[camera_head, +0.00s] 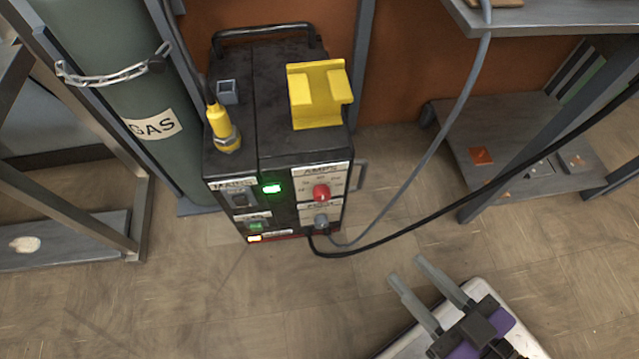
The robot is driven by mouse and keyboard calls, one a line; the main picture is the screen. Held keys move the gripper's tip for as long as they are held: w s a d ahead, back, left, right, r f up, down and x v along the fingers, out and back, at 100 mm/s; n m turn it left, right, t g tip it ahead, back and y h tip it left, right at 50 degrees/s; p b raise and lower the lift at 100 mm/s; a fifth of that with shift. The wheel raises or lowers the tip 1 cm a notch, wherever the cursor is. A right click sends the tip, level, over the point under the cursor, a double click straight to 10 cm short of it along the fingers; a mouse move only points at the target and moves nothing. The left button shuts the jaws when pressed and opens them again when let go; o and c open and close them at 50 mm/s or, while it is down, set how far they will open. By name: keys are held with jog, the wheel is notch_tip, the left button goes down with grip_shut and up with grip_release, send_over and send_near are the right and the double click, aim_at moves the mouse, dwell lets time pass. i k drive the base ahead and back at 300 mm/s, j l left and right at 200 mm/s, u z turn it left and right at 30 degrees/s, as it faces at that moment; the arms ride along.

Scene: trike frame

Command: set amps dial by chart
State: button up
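The amps dial is a red knob (321,193) on the front panel of a black welding machine (240,130), under a white label reading AMPS (321,172). Small markings surround the knob but are too small to read. A grey knob (321,220) sits just below it. My gripper (408,269) is at the lower right, its two grey fingers apart with nothing between them. It is well away from the dial, to the right and below in the picture. I cannot make out a chart in this view.
A green gas cylinder (100,60), chained, stands left of the machine. A yellow bracket (319,93) and yellow connector (222,127) sit on top. A black cable (450,205) and grey cable (420,160) run right from the machine's front. Open floor lies before it.

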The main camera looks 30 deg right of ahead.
aim_at(321, 193)
jog(key=k+l+u, duration=0.2)
jog(key=l+u, duration=0.25)
jog(key=k+l+u, duration=0.15)
jog(key=u, duration=0.3)
jog(key=k, duration=0.1)
